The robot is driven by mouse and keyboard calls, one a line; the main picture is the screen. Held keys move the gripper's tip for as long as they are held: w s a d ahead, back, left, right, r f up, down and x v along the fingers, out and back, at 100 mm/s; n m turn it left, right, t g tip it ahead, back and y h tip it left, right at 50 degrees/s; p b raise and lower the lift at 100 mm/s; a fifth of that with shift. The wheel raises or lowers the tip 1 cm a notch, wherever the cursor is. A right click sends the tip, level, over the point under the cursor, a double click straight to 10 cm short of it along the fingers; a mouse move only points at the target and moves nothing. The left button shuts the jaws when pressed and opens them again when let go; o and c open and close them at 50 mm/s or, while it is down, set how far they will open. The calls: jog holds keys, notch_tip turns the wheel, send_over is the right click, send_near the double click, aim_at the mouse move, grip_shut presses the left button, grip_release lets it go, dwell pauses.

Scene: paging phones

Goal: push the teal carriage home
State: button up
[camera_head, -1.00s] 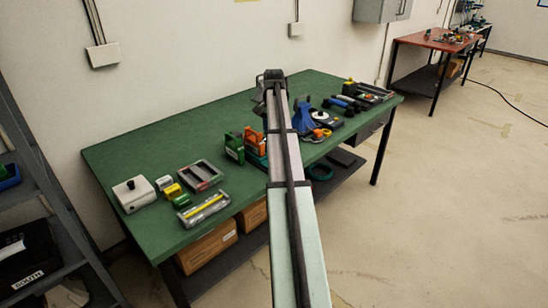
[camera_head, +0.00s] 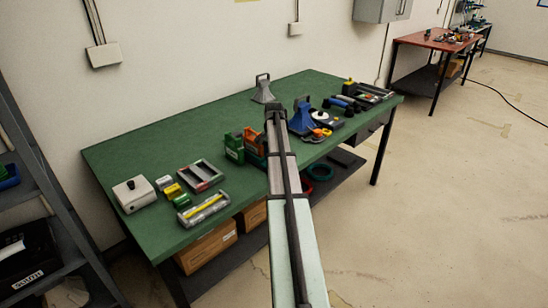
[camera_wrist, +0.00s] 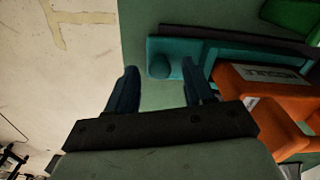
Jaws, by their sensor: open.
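The teal carriage shows in the wrist view as a flat teal block with a round knob (camera_wrist: 160,67) at its left end. My gripper (camera_wrist: 158,82) is open, its two dark fingers spread on either side of the knob in that view, with nothing seen held. I cannot tell whether a finger touches the teal block. An orange carriage (camera_wrist: 265,90) with a light label lies just right of the fingers. In the head view the orange carriage (camera_head: 254,140) is left of my arm, and the arm hides most of the teal part.
A green unit (camera_head: 234,147) stands left of the orange one. A blue stand (camera_head: 302,118) is close right of my arm, and a grey stand (camera_head: 263,90) is behind. A white box (camera_head: 134,193) sits at the left of the green table (camera_head: 190,125). The table's back left is clear.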

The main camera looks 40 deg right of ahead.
grip_shut()
dwell(0.5)
